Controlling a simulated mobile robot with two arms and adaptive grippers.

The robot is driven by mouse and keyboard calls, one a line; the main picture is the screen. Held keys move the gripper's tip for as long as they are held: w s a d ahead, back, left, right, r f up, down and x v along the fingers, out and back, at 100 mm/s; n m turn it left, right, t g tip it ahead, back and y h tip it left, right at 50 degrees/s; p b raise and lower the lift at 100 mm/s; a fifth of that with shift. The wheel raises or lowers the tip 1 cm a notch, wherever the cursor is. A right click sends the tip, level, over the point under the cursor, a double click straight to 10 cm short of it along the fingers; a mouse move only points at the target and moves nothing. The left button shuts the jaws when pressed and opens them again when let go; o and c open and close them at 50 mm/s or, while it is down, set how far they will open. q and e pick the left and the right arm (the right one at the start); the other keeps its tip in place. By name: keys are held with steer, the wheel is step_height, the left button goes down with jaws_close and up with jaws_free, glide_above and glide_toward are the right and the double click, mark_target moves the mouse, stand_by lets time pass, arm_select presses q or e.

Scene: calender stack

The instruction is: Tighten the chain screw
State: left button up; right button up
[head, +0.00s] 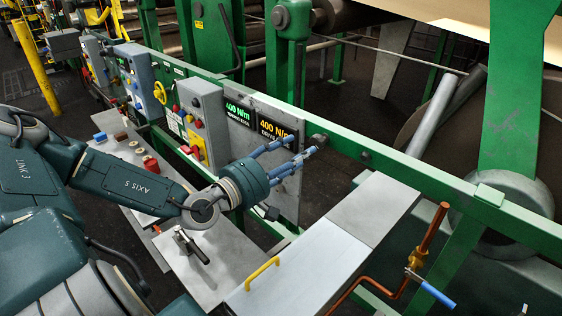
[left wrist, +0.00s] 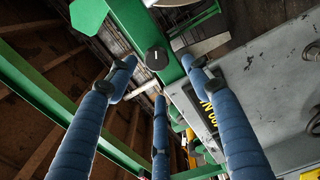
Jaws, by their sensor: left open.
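The chain screw appears as a dark round head (head: 318,140) on the green rail, beside the upper right of the grey display plate (head: 285,195). In the left wrist view a dark faceted head (left wrist: 156,58) with a pale mark sits on green metal, between and beyond the fingertips. My left gripper (head: 296,158) has blue fingers spread open and empty. Its fingertips are just short of the screw head in the head view; I cannot tell whether any finger touches it. My right gripper is not in view.
The plate carries a green and a yellow "400 N/m" readout. A grey control box (head: 200,125) stands left of it. Below are a metal cover with a yellow handle (head: 262,273) and a bench with a T-handled tool (head: 190,246). A green rail (head: 420,172) runs rightward; a copper pipe (head: 430,232) stands lower right.

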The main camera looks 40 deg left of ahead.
arm_select(q)
steer(key=s, duration=0.5)
steer(key=shift+a, duration=0.2)
